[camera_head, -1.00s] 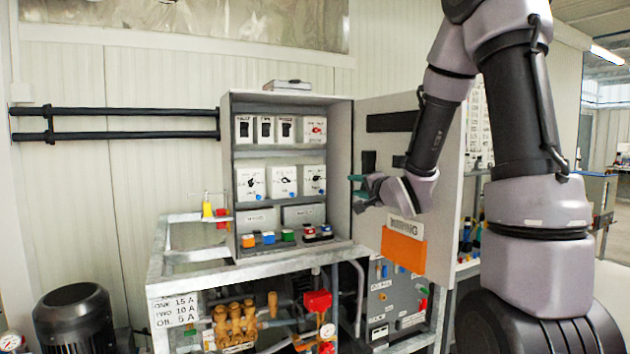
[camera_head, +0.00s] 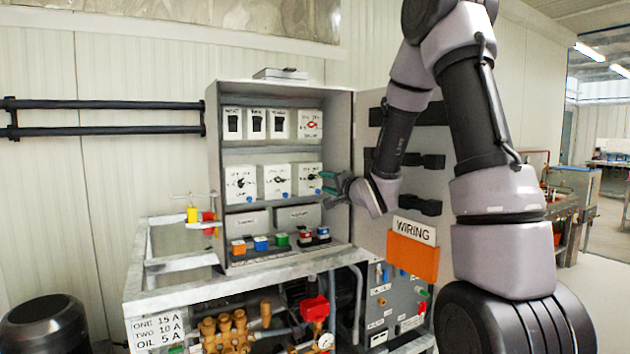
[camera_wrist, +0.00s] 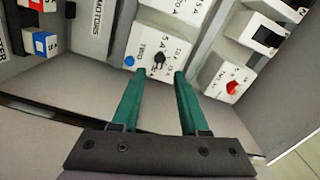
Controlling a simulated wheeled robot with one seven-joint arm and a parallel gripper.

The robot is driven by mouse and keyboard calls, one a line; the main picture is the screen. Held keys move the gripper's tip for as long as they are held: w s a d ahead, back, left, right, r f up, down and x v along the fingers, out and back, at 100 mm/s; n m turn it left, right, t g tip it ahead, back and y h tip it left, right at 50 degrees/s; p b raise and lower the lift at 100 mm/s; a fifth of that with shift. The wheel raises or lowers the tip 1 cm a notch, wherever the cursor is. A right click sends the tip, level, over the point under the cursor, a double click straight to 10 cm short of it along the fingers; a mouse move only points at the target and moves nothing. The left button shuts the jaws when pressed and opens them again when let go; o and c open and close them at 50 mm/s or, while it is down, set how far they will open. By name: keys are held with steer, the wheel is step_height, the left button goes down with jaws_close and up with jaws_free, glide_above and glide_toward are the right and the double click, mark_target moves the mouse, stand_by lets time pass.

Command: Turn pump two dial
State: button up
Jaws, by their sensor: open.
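A row of three white dial boxes stands on the middle shelf of the grey cabinet (camera_head: 342,140) in the head view. The rightmost box (camera_head: 307,168) has a black dial, and my gripper (camera_head: 326,182) is at its right side. In the wrist view this box's black dial (camera_wrist: 159,60) lies just past my two teal fingertips (camera_wrist: 159,73), in line with the gap between them. Its blurred label seems to read "TWO", and a blue button (camera_wrist: 130,61) sits on it. My gripper is open and empty. I cannot tell whether a finger touches the dial.
A white box with a red dial (camera_head: 310,125) is on the shelf above. Coloured switches (camera_head: 282,240) stand on the cabinet's floor. The open cabinet door with an orange wiring pocket (camera_head: 413,260) is on the right, close behind my arm.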

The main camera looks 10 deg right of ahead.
mark_target(313, 178)
steer(key=x, duration=0.6)
steer(key=shift+w, duration=0.25)
jaws_close()
